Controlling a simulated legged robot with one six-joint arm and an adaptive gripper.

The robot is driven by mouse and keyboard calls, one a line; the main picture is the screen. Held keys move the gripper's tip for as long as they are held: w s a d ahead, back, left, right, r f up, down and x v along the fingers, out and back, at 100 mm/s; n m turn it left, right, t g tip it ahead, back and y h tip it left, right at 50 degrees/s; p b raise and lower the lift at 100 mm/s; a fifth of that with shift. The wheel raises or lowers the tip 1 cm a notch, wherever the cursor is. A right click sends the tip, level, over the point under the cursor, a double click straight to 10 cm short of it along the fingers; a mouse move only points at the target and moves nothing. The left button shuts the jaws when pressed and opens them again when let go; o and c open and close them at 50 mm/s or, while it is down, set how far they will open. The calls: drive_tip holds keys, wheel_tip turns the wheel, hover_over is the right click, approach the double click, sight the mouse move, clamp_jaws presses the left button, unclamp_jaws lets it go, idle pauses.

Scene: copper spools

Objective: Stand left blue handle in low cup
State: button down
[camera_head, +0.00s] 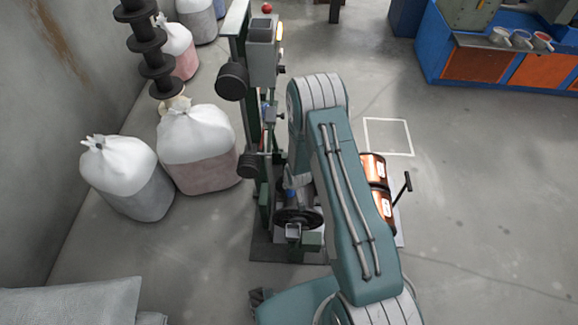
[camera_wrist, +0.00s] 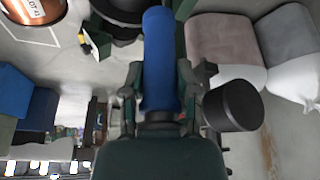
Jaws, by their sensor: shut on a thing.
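In the wrist view my gripper (camera_wrist: 160,92) is shut on a blue handle (camera_wrist: 160,55). The handle is a smooth blue cylinder between the two fingers. Its far end reaches toward a dark round part at the top of the picture, and I cannot tell if they touch. In the head view my arm covers most of the area around the gripper, and I cannot make out the fingers there. I cannot identify the low cup in either view.
A green machine (camera_head: 262,65) stands left of my arm. Two copper spools (camera_head: 374,168) (camera_head: 384,205) sit to its right, beside a black T-shaped bar (camera_head: 403,186). White-topped sacks (camera_head: 197,135) stand on the left. A blue and orange bench (camera_head: 477,64) with small round containers (camera_head: 521,39) is back right.

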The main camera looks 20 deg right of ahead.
drive_tip(key=shift+n, duration=0.4)
drive_tip(key=shift+s+a+f, duration=0.15)
drive_tip(key=shift+s+f, duration=1)
drive_tip(key=shift+f, duration=2.6)
drive_tip(key=shift+s+a+f, duration=0.1)
drive_tip(key=shift+s+f, duration=1.05)
drive_tip(key=shift+f, duration=2.65)
drive_tip(key=shift+s+a+f, duration=0.15)
drive_tip(key=shift+s+f, duration=1)
drive_tip(key=shift+f, duration=2.6)
drive_tip(key=shift+c, duration=1.4)
unclamp_jaws()
